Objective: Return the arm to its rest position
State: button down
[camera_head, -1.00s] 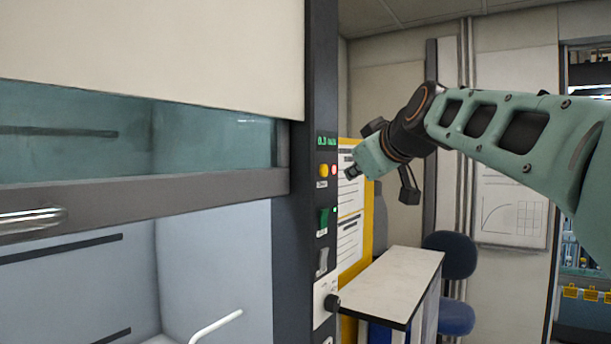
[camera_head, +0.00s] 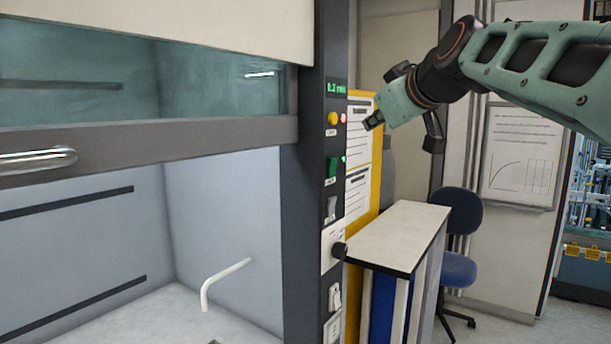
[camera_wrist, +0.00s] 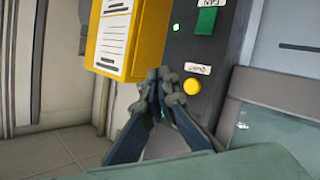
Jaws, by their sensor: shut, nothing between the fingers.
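My arm reaches in from the right in the head view. My gripper (camera_head: 373,122) is at its left end, in front of the yellow-framed notice board (camera_head: 363,150) and just right of the fume hood's control panel (camera_head: 333,170). In the wrist view my gripper (camera_wrist: 160,78) has its two fingertips together, with nothing between them. The panel's yellow button (camera_wrist: 192,86) and green switch (camera_wrist: 206,20) show beside the fingertips there. Whether the fingers touch the panel cannot be told, but in the head view they appear apart from it.
The fume hood sash (camera_head: 140,145) with its handle is partly raised on the left. A white-topped bench (camera_head: 400,233) stands below my gripper, with a blue chair (camera_head: 457,265) behind it. A wall poster (camera_head: 522,150) hangs at the right. Open floor shows at lower right.

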jog(key=s+a+f+m+g+h+p, duration=0.1)
jog(key=s+f+m+g+p, duration=0.3)
jog(key=s+f, duration=2.7)
jog(key=f+m+g+h, duration=0.1)
jog(key=f+m+g, duration=0.1)
jog(key=m+g, duration=0.1)
jog(key=shift+m+g+h+p, duration=0.3)
jog(key=shift+g+h+p, duration=0.1)
jog(key=shift+g, duration=0.4)
jog(key=shift+s+a, duration=0.15)
